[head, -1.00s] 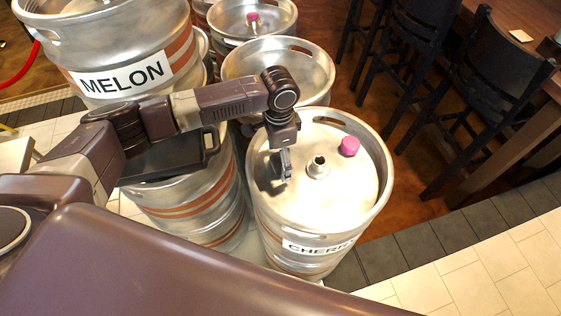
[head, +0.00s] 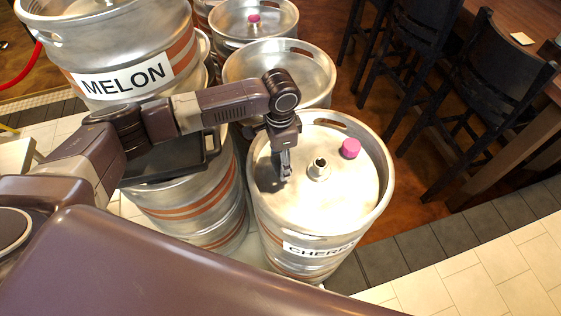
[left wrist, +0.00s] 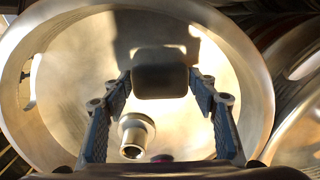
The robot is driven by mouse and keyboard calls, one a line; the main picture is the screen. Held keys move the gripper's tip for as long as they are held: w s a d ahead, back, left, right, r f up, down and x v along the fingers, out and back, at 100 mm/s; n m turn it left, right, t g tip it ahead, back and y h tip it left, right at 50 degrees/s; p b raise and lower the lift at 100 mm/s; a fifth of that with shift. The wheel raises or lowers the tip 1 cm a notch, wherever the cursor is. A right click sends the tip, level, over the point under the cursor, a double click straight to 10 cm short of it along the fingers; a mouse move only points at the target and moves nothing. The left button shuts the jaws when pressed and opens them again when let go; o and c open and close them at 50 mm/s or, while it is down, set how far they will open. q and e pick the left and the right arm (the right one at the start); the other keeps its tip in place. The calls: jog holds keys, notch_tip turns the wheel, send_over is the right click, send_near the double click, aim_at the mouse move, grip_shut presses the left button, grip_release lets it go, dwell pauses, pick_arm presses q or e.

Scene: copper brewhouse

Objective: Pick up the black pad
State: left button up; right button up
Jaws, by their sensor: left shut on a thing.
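The black pad (left wrist: 160,74) shows in the left wrist view as a dark, rounded block between my fingertips. My left gripper (head: 286,174) is over the top of the keg labelled CHERRY (head: 372,205), left of its metal neck. In the left wrist view my left gripper (left wrist: 161,86) has a finger on each side of the pad and is shut on it. In the head view I cannot make the pad out clearly from the gripper and its shadow. Whether it still touches the keg top cannot be told. My right gripper is not in view.
A pink cap (head: 351,148) and the neck (head: 319,168) stand on the CHERRY keg top inside its raised rim. A black tray-like case (head: 165,163) lies on the keg to the left. The MELON keg (head: 110,45) and other kegs stand behind. Dark stools (head: 480,95) are at right.

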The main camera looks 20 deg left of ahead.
pick_arm(q)
notch_tip(320, 180, up, 20)
dwell(0.3)
jog(key=shift+f, duration=0.1)
jog(key=o, duration=0.5)
jog(key=c, duration=0.8)
